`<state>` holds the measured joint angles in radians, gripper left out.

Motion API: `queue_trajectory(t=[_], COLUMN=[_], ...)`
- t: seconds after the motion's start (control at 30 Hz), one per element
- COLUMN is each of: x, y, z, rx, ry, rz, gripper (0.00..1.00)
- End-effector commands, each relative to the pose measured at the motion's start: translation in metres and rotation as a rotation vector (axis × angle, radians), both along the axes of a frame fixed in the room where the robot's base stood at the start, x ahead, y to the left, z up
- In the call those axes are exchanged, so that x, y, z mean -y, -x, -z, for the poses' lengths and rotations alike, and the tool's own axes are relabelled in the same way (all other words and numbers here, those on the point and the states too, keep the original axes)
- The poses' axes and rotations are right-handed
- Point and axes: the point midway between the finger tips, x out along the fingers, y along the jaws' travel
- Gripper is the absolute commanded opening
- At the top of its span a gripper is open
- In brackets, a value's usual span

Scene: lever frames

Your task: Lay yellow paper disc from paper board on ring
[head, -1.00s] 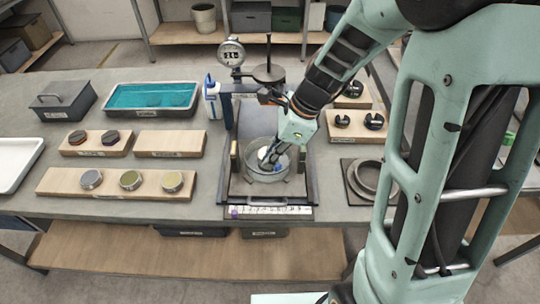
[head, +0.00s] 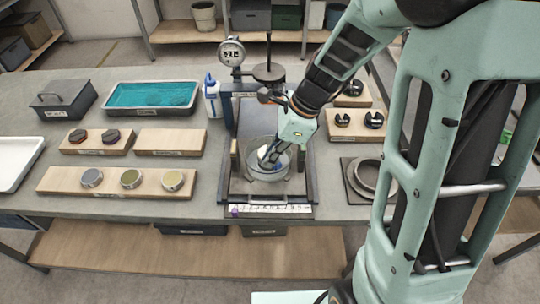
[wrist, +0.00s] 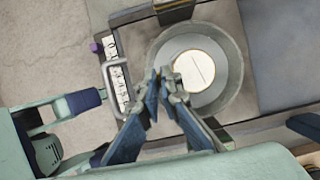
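A round metal cup (head: 268,174) stands in the press frame at the middle of the table. In the wrist view a grey ring (wrist: 176,47) lies inside the cup, with a pale cream disc (wrist: 197,72) marked by a thin line at its centre. My gripper (wrist: 164,74) is over the cup's near-left side, beside the disc. Its fingertips are nearly together, with nothing visible between them.
The press frame has a dial gauge (head: 231,52) and a round plate (head: 269,72) above the cup. A white bottle (head: 213,100) stands at its left. A dark ring on a plate (head: 366,178) is at the right. A blank wooden board (head: 170,142) is at the left.

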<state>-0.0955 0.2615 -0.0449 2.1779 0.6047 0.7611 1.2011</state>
Motion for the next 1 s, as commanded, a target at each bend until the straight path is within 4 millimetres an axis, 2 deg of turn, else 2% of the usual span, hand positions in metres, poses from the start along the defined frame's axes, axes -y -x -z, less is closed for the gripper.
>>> queue_trajectory(t=[0.4,0.6,0.87,1.0], x=[0.0000,0.0000,0.0001,0.0032], y=[0.0000,0.0000,0.0000,-0.0008], z=[0.0030,0.0030,0.0027,-0.0048], rx=[0.000,0.000,0.000,0.002], ry=[0.000,0.000,0.000,0.000], rz=[0.000,0.000,0.000,0.000], gripper=[0.00,0.24,0.25,0.25])
